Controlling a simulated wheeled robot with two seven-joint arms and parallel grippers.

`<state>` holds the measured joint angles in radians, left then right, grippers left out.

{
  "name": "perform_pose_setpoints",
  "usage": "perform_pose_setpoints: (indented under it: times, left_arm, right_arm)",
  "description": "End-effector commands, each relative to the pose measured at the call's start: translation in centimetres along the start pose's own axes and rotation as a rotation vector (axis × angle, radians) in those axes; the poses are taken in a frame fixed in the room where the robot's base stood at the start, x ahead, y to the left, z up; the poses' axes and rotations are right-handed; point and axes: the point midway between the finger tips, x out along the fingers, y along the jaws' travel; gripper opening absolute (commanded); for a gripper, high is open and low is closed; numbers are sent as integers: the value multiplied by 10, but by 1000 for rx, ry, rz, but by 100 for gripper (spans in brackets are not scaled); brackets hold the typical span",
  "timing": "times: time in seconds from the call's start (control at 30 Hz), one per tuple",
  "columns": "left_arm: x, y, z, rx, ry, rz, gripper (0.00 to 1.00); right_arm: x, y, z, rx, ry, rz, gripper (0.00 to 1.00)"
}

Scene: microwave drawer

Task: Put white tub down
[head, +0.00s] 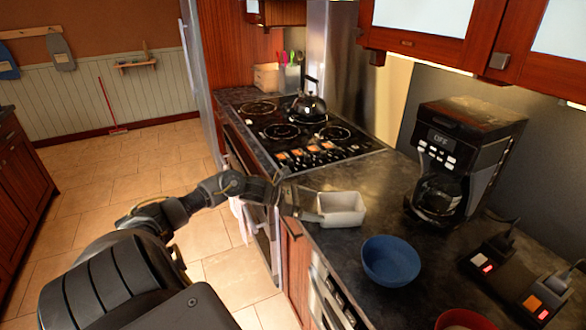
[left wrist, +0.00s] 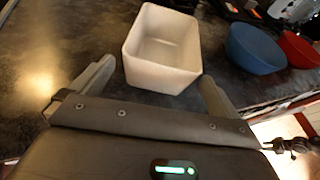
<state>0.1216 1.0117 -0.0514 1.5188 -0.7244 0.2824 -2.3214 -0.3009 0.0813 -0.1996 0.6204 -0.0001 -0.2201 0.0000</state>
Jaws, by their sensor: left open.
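The white tub (head: 342,209) is a small open rectangular container, upright and empty inside. It appears to rest on the dark countertop (head: 330,258), near the front edge. My left gripper (head: 302,199) is open just left of the tub in the head view. In the left wrist view the white tub (left wrist: 162,48) lies just ahead of the spread fingers of my left gripper (left wrist: 157,74), its near end between the tips. I cannot tell whether a finger touches it. My right gripper is not clearly seen in either view.
A blue bowl (head: 391,261) stands close to the tub, with a red bowl (head: 466,320) beyond it. A coffee maker (head: 462,160) stands at the back. A stove (head: 310,135) with a kettle (head: 309,105) is at the far left. Bare countertop lies behind the tub.

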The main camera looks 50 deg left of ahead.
Motion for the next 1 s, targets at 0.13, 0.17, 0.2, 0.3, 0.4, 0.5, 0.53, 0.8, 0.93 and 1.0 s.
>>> perform_pose_setpoints:
  times: [0.13, 0.17, 0.2, 0.3, 0.4, 0.5, 0.53, 0.8, 0.93, 1.0]
  left_arm:
    - [-28, -1, -8, 2, 9, -3, 100]
    - [-34, -1, -7, 3, 8, -4, 100]
    - [-41, -1, -7, 1, 7, -1, 100]
    - [-56, -1, -5, 2, 7, -4, 100]
    - [-70, -1, -4, -1, 5, -3, 100]
    - [-81, -1, -3, 0, 4, -3, 100]
    - [-84, -1, -3, -2, 4, -3, 100]
    - [-100, -1, -1, 0, 1, -3, 100]
    - [-102, -1, -1, 0, 1, -3, 100]
    - [-102, -1, -1, 0, 0, -3, 100]
  right_arm:
    - [17, 0, 1, 0, 1, 0, 36]
    - [19, 0, 1, 0, 1, 0, 36]
    - [20, 0, 1, 0, 1, 0, 36]
    - [25, -1, 2, 0, 1, 0, 36]
    - [26, -1, 2, 0, 1, 0, 36]
    - [27, -1, 2, 0, 1, -1, 36]
    - [27, -1, 2, 0, 1, -1, 36]
    - [28, -2, 2, 0, 1, -2, 36]
    - [28, -3, 1, 1, 1, -3, 36]
    - [28, -3, 1, 1, 1, -3, 36]
